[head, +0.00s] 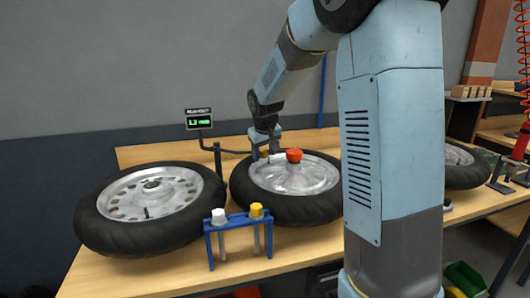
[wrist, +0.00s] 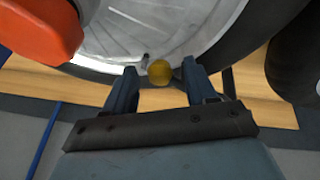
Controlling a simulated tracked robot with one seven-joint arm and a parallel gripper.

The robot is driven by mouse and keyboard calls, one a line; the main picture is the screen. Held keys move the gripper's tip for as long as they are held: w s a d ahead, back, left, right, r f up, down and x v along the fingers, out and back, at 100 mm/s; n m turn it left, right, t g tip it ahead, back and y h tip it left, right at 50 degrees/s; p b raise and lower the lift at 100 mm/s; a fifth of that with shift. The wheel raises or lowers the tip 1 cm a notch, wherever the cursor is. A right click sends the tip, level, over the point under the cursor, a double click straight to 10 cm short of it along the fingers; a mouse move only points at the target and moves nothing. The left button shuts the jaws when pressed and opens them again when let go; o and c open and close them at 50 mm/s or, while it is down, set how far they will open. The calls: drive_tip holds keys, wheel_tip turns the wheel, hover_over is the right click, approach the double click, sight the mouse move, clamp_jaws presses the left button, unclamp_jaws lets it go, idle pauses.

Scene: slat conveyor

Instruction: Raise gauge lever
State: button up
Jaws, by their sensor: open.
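The runout gauge has a small display (head: 199,118) with green figures, and a dark post and arm (head: 217,158) that reaches toward the middle wheel (head: 320,178). A yellow ball (wrist: 160,72), which looks like the gauge lever's knob, is at the wheel's rim in the wrist view. My gripper (wrist: 160,78) is open, with one finger on each side of the ball near the tips. I cannot tell whether either finger touches it. In the head view my gripper (head: 265,150) is over the wheel's far left edge, and the lever is mostly hidden.
An orange-red knob (head: 294,156) sits on the middle wheel's hub, close to my gripper. Another wheel (head: 100,226) lies to the left. A blue rack (head: 238,222) with a white and a yellow cap stands in front. A third wheel (head: 462,165) is partly hidden at right.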

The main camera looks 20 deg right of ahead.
clamp_jaws()
idle(0.6)
